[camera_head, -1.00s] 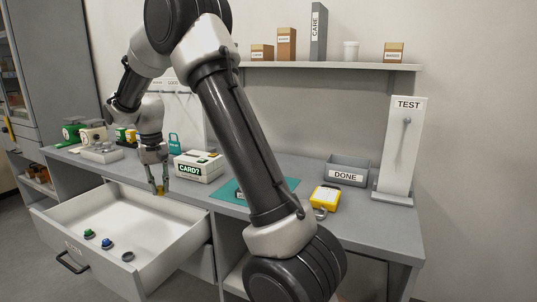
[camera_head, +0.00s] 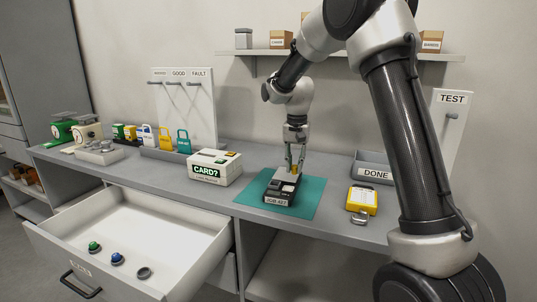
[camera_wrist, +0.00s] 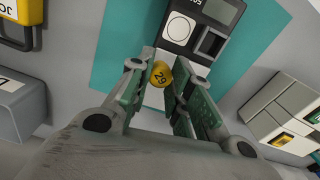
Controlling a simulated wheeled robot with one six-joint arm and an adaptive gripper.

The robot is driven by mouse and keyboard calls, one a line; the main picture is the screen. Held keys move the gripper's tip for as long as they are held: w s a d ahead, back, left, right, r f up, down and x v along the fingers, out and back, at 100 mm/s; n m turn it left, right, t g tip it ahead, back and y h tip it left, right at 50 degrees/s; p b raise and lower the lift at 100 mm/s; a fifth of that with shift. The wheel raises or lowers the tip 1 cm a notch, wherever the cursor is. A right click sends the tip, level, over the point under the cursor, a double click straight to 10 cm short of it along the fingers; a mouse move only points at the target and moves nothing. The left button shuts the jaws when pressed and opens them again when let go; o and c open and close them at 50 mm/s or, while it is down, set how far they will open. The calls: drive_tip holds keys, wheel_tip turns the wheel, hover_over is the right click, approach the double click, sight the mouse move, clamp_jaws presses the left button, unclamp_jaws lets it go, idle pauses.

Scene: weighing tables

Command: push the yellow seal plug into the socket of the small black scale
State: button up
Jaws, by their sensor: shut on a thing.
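The yellow seal plug (camera_wrist: 161,76), marked 29, is held between the fingertips of my gripper (camera_wrist: 160,85) in the wrist view. In the head view my gripper (camera_head: 296,163) points down over the back part of the small black scale (camera_head: 281,190). The scale lies on a teal mat (camera_head: 312,196) with a white label on its front. The wrist view shows the scale (camera_wrist: 205,25) with its round white pan, display and a dark rectangular recess just beyond the plug. I cannot tell whether the plug touches the scale; the fingers hide the spot under it.
A white CARD? box (camera_head: 214,168) stands left of the mat. A yellow lock-like device (camera_head: 362,198) and a grey DONE tray (camera_head: 374,168) are at the right. The open drawer (camera_head: 140,225) in front holds green and blue plugs and a grey ring.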

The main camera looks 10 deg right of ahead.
drive_tip(key=s+a+r+m, duration=0.15)
drive_tip(key=a+m, duration=0.25)
drive_tip(key=m, duration=0.5)
drive_tip(key=a+r+m, duration=0.3)
drive_tip(key=m, duration=0.7)
drive_tip(key=shift+t, duration=0.3)
drive_tip(key=shift+w+f, duration=0.2)
drive_tip(key=shift+f, duration=2.55)
drive_tip(key=shift+f, duration=0.25)
drive_tip(key=shift+f, duration=0.8)
drive_tip(key=o, duration=0.8)
